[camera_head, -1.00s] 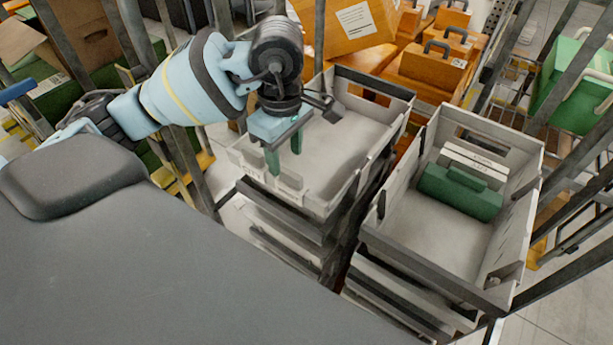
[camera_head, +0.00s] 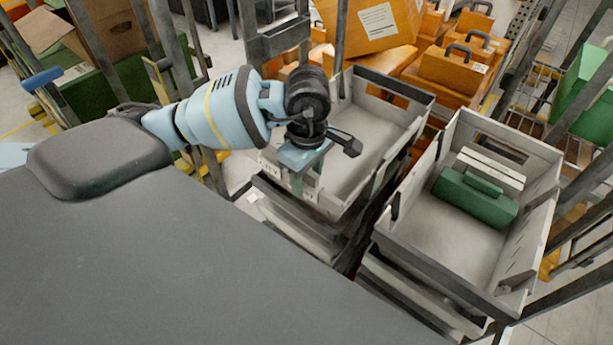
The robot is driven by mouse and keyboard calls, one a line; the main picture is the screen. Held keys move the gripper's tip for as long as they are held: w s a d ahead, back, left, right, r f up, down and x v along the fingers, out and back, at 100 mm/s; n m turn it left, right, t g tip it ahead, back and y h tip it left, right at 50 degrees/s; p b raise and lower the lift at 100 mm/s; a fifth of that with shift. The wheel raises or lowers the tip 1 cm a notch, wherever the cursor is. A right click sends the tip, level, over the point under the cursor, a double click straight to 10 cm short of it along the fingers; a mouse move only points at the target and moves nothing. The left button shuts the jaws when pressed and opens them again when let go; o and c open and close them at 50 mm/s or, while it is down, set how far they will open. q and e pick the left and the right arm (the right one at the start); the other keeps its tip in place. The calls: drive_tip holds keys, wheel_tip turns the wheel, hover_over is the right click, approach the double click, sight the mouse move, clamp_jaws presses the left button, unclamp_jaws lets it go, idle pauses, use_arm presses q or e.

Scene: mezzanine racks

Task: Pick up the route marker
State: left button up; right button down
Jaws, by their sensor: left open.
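My left gripper (camera_head: 307,177) is open and empty, fingers pointing down, at the near wall of the left grey tote (camera_head: 408,97). It covers part of that wall, and I cannot tell whether it touches it. The visible floor of this tote is bare. In the right grey tote (camera_head: 440,264), a green case with a handle (camera_head: 476,197) lies beside a flat grey-white block (camera_head: 489,168). I cannot tell which thing, if any, is the route marker. My right gripper is not in view.
Both totes stand on stacked frames. Orange cases (camera_head: 455,70) and a large orange box (camera_head: 375,25) lie behind. Rack posts (camera_head: 341,35) rise close to my left arm. A green bin (camera_head: 585,90) stands at the right.

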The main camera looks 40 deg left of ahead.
use_arm(q)
drive_tip(key=shift+f, duration=0.2)
clamp_jaws()
drive_tip(key=shift+r, duration=0.15)
wheel_tip(320, 180, up, 10)
drive_tip(key=shift+f, duration=0.2)
idle(0.4)
